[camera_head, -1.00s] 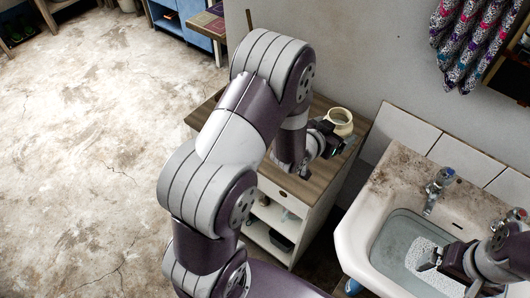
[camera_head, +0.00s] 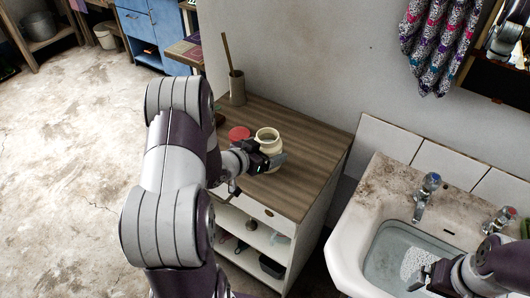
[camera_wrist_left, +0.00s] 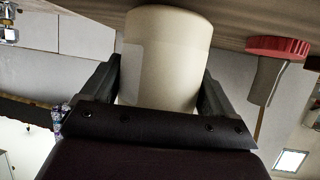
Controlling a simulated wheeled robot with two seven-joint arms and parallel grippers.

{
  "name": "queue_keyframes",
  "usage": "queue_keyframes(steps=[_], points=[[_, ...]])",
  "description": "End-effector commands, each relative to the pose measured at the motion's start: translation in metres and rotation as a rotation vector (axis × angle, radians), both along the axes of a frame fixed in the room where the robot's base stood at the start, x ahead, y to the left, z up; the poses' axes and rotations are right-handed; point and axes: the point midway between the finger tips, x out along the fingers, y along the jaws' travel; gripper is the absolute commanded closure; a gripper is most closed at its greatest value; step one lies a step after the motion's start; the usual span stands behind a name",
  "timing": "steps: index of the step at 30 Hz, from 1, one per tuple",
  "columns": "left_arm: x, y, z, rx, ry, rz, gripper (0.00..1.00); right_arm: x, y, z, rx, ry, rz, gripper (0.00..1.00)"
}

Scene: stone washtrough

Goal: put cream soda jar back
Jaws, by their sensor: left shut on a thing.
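The cream jar (camera_head: 267,136), open at the top, is upright at the wooden cabinet top (camera_head: 305,165). My left gripper (camera_head: 268,161) is shut on its side; the left wrist view shows the jar (camera_wrist_left: 165,60) between both fingers. I cannot tell whether its base touches the wood. A red round lid (camera_head: 239,133) lies on the cabinet top just left of the jar, and it also shows in the left wrist view (camera_wrist_left: 278,47). My right gripper (camera_head: 424,279) is over the sink at the lower right; its fingers are too small to judge.
A holder with a wooden stick (camera_head: 237,88) stands at the cabinet's back left corner. The cabinet top right of the jar is clear. A white sink (camera_head: 350,243) with two taps stands to the right. Patterned cloth (camera_head: 430,40) hangs on the wall.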

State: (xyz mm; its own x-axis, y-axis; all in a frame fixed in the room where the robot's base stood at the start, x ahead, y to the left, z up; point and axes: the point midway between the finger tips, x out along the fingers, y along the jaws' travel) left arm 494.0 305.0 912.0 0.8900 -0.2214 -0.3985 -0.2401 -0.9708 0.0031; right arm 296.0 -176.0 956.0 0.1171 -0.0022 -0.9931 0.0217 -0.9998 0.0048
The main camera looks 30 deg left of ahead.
Motion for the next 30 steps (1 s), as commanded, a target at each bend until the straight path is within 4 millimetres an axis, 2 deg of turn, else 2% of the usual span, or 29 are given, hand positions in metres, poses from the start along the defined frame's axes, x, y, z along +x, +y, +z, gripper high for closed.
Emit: queue_keyframes(steps=[2,12,13,14,20,23,26,30], points=[[0.0,0.0,-0.009,0.0,-0.001,0.0,0.69,0.0,0.0,-0.001,0.0,0.0,0.0,0.0],[0.001,0.0,-0.013,0.001,-0.002,0.001,0.69,0.0,0.0,-0.004,0.0,0.0,0.0,0.0],[0.0,0.0,-0.013,0.001,0.0,0.001,0.05,0.0,0.0,-0.003,0.0,0.0,0.0,0.0],[0.0,0.0,-0.013,0.001,0.0,0.001,0.0,0.0,0.0,-0.003,0.0,0.0,0.0,0.0],[0.0,0.0,-0.012,0.001,0.0,0.001,0.0,0.0,0.0,-0.003,0.0,0.0,0.0,0.0],[0.0,0.0,-0.006,0.001,-0.001,0.001,0.0,0.0,0.0,0.002,0.0,0.0,0.0,0.0],[-0.012,0.004,-0.003,0.001,-0.001,0.005,0.0,0.0,0.0,0.0,0.0,0.0,0.0,0.0],[-0.039,0.011,0.01,0.002,-0.002,0.006,0.0,0.0,0.0,0.001,0.0,0.0,0.0,0.0]])
